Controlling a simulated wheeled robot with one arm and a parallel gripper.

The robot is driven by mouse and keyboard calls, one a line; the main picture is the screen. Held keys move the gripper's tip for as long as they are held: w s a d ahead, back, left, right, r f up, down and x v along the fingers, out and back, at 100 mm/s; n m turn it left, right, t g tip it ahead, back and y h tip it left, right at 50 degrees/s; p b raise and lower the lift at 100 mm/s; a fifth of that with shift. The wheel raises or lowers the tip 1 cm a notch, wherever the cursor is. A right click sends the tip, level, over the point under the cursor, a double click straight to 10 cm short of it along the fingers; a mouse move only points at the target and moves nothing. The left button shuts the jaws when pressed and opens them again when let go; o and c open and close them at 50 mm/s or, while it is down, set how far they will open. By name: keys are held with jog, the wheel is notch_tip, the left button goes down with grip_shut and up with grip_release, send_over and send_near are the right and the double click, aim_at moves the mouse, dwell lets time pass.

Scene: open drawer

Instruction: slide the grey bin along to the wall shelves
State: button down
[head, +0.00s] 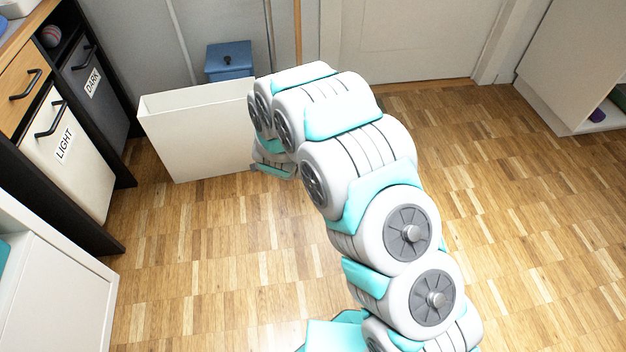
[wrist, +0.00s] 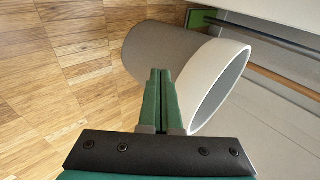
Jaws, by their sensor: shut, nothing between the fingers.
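In the wrist view my gripper (wrist: 160,72) has its green fingers together and nothing between them. A round bin (wrist: 165,52) with a grey body and a broad pale band at its open end lies across the wrist picture, just beyond and beside the fingers. The fingers overlap the bin in the picture; I cannot tell whether they touch it. In the head view my arm hides the gripper, and I cannot make out the round bin. A white unit with an open lower shelf (head: 597,118) stands at the far right; I cannot tell whether it is the wall shelves.
A cream open-topped box (head: 195,135) stands left of my arm, with a blue lidded box (head: 229,60) behind it. Hampers marked LIGHT (head: 68,150) and DARK (head: 93,85) line the left. A white door (head: 400,40) is at the back. Wooden floor (head: 520,220) is clear on the right.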

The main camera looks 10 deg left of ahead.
jog(key=s+d+f+m+t+h+b, duration=0.1)
jog(key=s+f+t, duration=0.1)
jog(key=f, duration=0.3)
jog(key=s+d+f+m+t+h+b, duration=0.1)
jog(key=s+d+f+m+t+h, duration=0.1)
jog(key=f, duration=0.4)
jog(key=s+d+f+m+t+h+b, duration=0.1)
jog(key=s+d+f+m+t+h, duration=0.1)
jog(key=f+t, duration=0.2)
jog(key=shift+d+f, duration=0.25)
jog(key=shift+f, duration=0.85)
jog(key=shift+s+d+m+t, duration=0.3)
jog(key=shift+s+d+t, duration=0.05)
jog(key=shift+s+t, duration=0.05)
jog(key=shift+w+d, duration=0.2)
jog(key=shift+w, duration=0.2)
jog(key=b+x, duration=0.1)
jog(key=x, duration=0.8)
jog(key=shift+w+d+b, duration=0.1)
jog(key=shift+d+b, duration=0.05)
jog(key=shift+b, duration=0.15)
jog(key=shift+w+a, duration=0.8)
jog(key=shift+w, duration=0.2)
jog(key=shift+w+a+b, duration=0.3)
jog(key=shift+w, duration=0.3)
